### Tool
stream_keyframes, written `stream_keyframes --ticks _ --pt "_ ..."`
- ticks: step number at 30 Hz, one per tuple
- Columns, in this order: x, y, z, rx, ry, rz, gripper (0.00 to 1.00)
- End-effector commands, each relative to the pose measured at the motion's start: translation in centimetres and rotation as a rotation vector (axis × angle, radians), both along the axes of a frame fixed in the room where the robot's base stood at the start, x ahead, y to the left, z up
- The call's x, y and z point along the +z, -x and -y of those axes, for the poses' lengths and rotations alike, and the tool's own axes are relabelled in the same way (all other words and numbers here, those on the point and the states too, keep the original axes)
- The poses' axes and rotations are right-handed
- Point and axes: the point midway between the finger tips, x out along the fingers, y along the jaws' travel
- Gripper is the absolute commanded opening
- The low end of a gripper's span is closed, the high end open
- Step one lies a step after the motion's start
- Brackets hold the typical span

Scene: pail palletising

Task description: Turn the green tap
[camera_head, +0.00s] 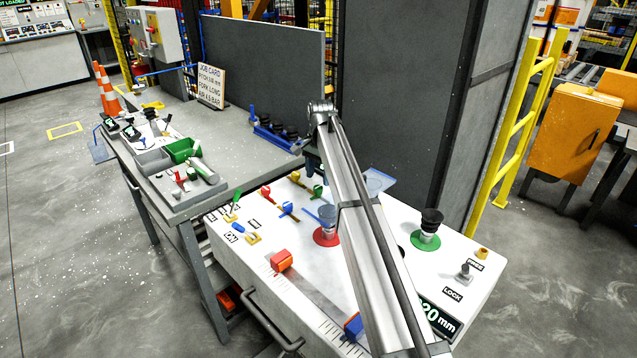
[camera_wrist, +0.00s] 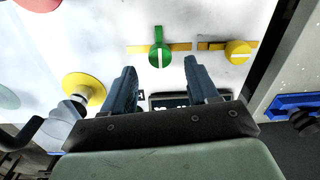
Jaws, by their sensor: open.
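The green tap (camera_wrist: 159,50) is on a brass pipe on the white panel. In the wrist view its handle, with a white stripe, stands upright in the picture, across the pipe. It also shows in the head view (camera_head: 318,191), just left of my arm. My gripper (camera_wrist: 160,66) is open and empty. In the wrist view its two dark fingers point toward the tap, which appears centred between and just beyond the tips. I cannot tell the height gap. In the head view the fingers are mostly hidden behind my arm.
A yellow tap (camera_wrist: 238,53) sits right beside the green one. Red (camera_head: 266,191) and blue (camera_head: 287,208) taps are close by on the white bench (camera_head: 245,268). A red disc (camera_head: 327,237) and a green-based black knob (camera_head: 428,232) stand nearby. A grey panel (camera_head: 270,62) rises behind.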

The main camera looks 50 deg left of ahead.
Motion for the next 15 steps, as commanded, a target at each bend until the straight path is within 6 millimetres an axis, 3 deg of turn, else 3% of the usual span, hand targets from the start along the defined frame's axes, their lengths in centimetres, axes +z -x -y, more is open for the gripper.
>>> stream_keyframes --ticks 6,15 --pt "4.6 -0.1 0.1 0.0 -0.001 0.001 0.59" --pt "8.7 -0.1 0.3 0.0 -0.001 0.0 0.59"
